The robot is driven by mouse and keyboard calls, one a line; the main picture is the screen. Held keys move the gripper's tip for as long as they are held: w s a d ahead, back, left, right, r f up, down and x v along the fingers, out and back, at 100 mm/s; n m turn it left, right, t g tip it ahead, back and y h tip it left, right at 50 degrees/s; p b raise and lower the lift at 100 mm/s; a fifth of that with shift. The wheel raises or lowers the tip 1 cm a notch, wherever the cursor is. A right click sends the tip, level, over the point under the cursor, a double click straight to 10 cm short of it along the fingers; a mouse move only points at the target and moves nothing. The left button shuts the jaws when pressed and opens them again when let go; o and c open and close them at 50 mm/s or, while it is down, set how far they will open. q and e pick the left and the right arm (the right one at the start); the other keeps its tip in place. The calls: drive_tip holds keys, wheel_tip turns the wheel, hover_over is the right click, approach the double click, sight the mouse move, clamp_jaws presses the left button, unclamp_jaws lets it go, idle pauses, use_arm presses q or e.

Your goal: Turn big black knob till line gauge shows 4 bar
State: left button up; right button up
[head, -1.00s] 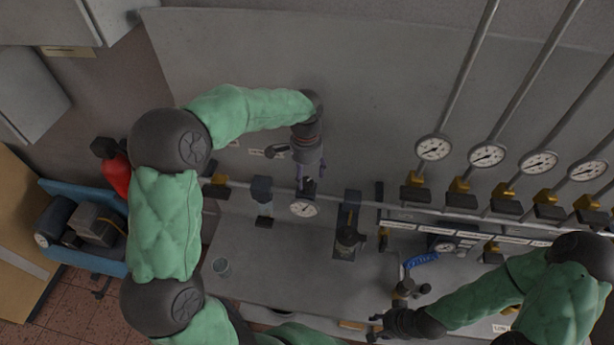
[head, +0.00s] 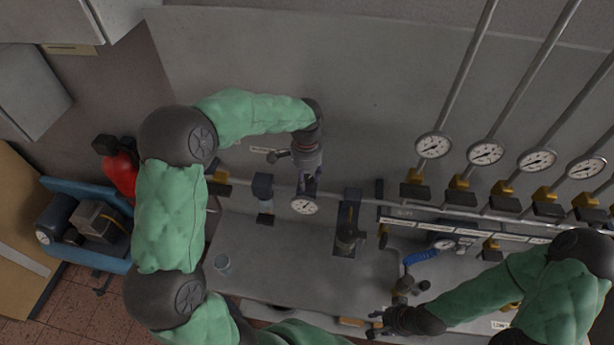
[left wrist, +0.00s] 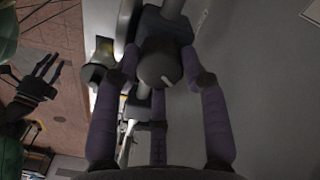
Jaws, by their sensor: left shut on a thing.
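The big black knob (left wrist: 160,66), round with a short white mark on its face, sits between the fingers of my left gripper (left wrist: 160,80) in the left wrist view. The fingers are shut on it from its sides. In the head view my left gripper (head: 307,184) points down over the regulator and hides the knob. The white round line gauge (head: 303,205) shows just below the fingers; its needle is too small to read. My right gripper (head: 378,326) hangs low at the right, empty; the left wrist view shows its fingers (left wrist: 46,74) spread apart.
A row of white gauges (head: 434,145) with yellow and black valves lines the pipes at right. A filter unit (head: 264,192) and a black unit (head: 347,225) flank the regulator.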

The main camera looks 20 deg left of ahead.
use_arm(q)
drive_tip(key=shift+f, duration=0.1)
drive_tip(key=n+b, duration=0.2)
drive_tip(key=shift+f+n, duration=0.1)
drive_tip(key=shift+n, duration=0.3)
drive_tip(key=n+b, duration=0.1)
drive_tip(key=n, duration=0.2)
drive_tip(key=shift+n+b, duration=0.3)
drive_tip(key=shift+b, duration=0.1)
drive_tip(key=n+b, duration=0.2)
drive_tip(key=n, duration=0.2)
drive_tip(key=shift+s, duration=0.1)
drive_tip(key=shift+n+b, duration=0.45)
drive_tip(key=shift+n, duration=1.35)
drive_tip(key=o, duration=1.1)
drive_tip(key=shift+o, duration=0.2)
